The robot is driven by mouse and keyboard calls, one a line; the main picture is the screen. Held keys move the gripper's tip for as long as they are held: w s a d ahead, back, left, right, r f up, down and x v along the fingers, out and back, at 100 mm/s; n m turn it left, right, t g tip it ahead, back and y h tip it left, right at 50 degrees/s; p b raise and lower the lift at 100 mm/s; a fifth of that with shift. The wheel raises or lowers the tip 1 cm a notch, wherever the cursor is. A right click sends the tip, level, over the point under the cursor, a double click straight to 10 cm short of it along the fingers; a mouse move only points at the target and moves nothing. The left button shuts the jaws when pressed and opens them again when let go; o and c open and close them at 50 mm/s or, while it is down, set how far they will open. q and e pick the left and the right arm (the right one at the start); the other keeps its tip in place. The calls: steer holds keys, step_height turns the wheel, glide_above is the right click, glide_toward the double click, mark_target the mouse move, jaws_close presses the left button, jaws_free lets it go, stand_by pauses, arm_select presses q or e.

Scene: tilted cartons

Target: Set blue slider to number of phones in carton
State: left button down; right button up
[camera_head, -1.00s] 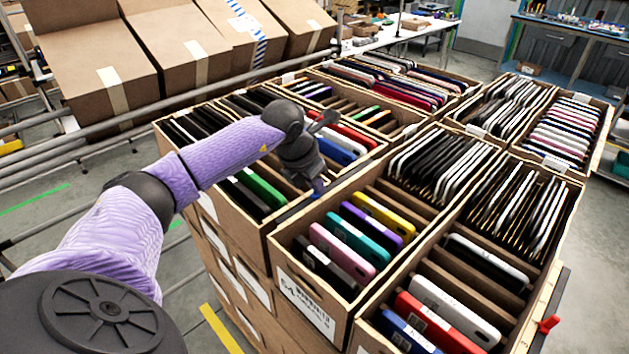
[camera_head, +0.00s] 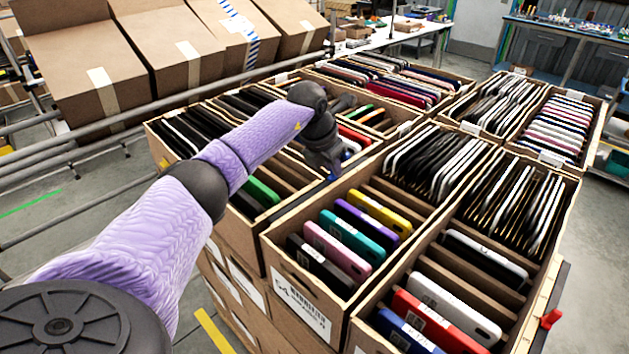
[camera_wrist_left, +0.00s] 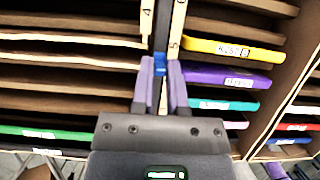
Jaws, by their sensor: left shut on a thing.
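The blue slider (camera_wrist_left: 160,68) sits in the gap between two carton edges in the left wrist view. My left gripper (camera_wrist_left: 160,73) is shut on it, with one purple finger on each side. In the head view my left gripper (camera_head: 334,172) points down at the edge between cartons and hides the slider. The carton (camera_head: 273,262) beside it holds several phones in a row: yellow (camera_head: 380,213), purple (camera_head: 367,219), teal (camera_head: 351,234), pink (camera_head: 337,250) and black (camera_head: 319,266). A number strip (camera_wrist_left: 146,14) runs along the edge; a 4 is legible. My right gripper is not in view.
Cartons packed with phones and dividers surround the gripper. A carton with red (camera_head: 435,322), white and blue phones stands at the right front. A red knob (camera_head: 550,318) sits on the right outer edge. Large closed boxes (camera_head: 87,70) lean behind metal rails at the left back.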

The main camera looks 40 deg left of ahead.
mark_target(324, 184)
arm_select(q)
steer(key=shift+w+b, duration=0.3)
steer(key=shift+w, duration=0.65)
steer(key=c, duration=0.6)
jaws_free()
steer(key=shift+c, duration=0.2)
steer(key=v, duration=1)
steer(key=shift+p, duration=0.35)
